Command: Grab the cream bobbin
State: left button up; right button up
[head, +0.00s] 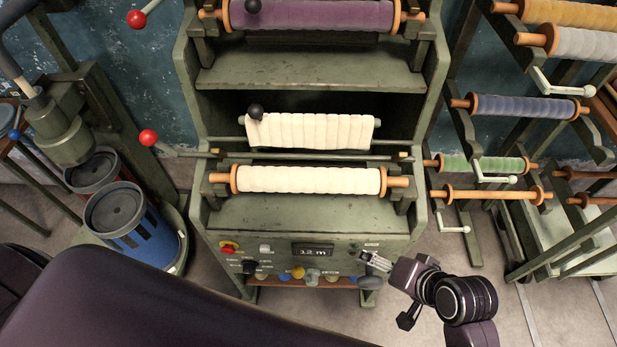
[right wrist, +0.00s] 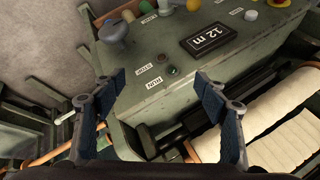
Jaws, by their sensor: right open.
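Several small bobbin-like pieces stand in a row along the wooden ledge (head: 282,283) low on the machine's front. A pale one (head: 332,276) may be the cream bobbin; it is small and partly hidden by the panel edge. My right gripper (head: 364,258) is at the right of the machine's front panel, near the ledge. Its two fingers are spread with nothing between them in the wrist view (right wrist: 158,80). My left gripper is not in view.
The green machine's panel (head: 284,248) has a display, switches and a red stop button. A cream cloth roll (head: 308,180) lies above it. Roller racks (head: 490,165) stand right; floor between is clear.

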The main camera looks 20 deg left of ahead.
aim_at(304, 179)
jog(key=w+a+r+m+y, duration=0.2)
jog(key=w+a+r+m, duration=0.1)
jog(key=a, duration=0.2)
jog(key=w+a+r+m+y, duration=0.2)
jog(key=w+a+r+m, duration=0.1)
jog(key=w+a, duration=0.1)
jog(key=w+a+r+m+y, duration=0.2)
jog(key=w+a+r+m, duration=0.1)
jog(key=a, duration=0.4)
jog(key=shift+w+r+g+y, duration=0.3)
jog(key=shift+r+g, duration=0.1)
jog(key=shift+r, duration=0.15)
jog(key=x, duration=0.2)
jog(key=p+x, duration=0.1)
jog(key=x, duration=0.3)
jog(key=shift+w+a+r+p, duration=0.15)
jog(key=shift+a+r+p, duration=0.15)
jog(key=shift+r+p, duration=0.1)
jog(key=shift+x, duration=0.75)
jog(key=shift+d+f, duration=0.15)
jog(key=c, duration=1.5)
jog(key=shift+c, duration=0.9)
jog(key=shift+r, duration=0.2)
